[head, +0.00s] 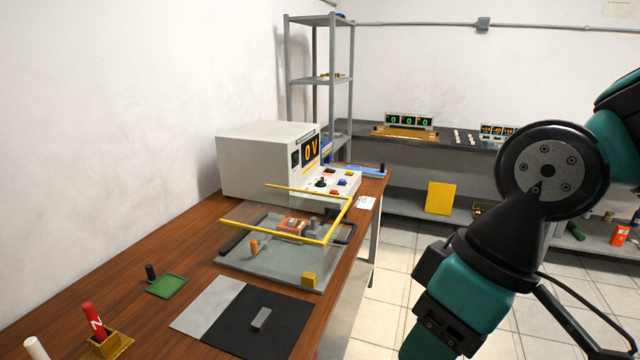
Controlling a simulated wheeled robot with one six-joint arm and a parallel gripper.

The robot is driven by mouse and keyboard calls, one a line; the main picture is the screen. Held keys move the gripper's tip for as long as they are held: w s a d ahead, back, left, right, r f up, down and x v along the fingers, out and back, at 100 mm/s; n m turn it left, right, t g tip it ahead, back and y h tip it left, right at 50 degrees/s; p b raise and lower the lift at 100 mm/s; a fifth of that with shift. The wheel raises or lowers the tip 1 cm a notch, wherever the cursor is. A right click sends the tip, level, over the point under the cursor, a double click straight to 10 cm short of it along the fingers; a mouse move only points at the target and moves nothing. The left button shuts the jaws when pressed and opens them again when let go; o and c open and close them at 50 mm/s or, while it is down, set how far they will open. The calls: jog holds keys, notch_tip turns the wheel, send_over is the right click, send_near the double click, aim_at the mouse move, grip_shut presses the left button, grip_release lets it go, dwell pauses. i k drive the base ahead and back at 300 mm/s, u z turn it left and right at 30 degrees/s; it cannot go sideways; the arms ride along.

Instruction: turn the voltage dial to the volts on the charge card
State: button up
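The voltage unit (262,160) is a pale box on the wooden bench, and its lit display (310,150) reads 0 V. A dark knob (320,183), which looks like the voltage dial, stands on its sloped front panel among red, blue and yellow buttons. A small white card (366,202) lies on the bench at the right of the unit; it may be the charge card, and its print is too small to read. My arm fills the right side of the view, well apart from the unit. My gripper's fingers do not show.
A clear-topped apparatus with a yellow frame (290,238) stands in front of the unit. Nearer are a green tray (167,285), a grey and black mat (205,305) and a red N-marked magnet (93,318). A grey shelf (318,77) stands behind. Tiled floor is open right of the bench.

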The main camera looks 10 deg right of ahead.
aim_at(321, 184)
jog(key=k, duration=0.65)
jog(key=z, duration=0.7)
jog(key=i, duration=1.65)
jog(key=u, duration=0.7)
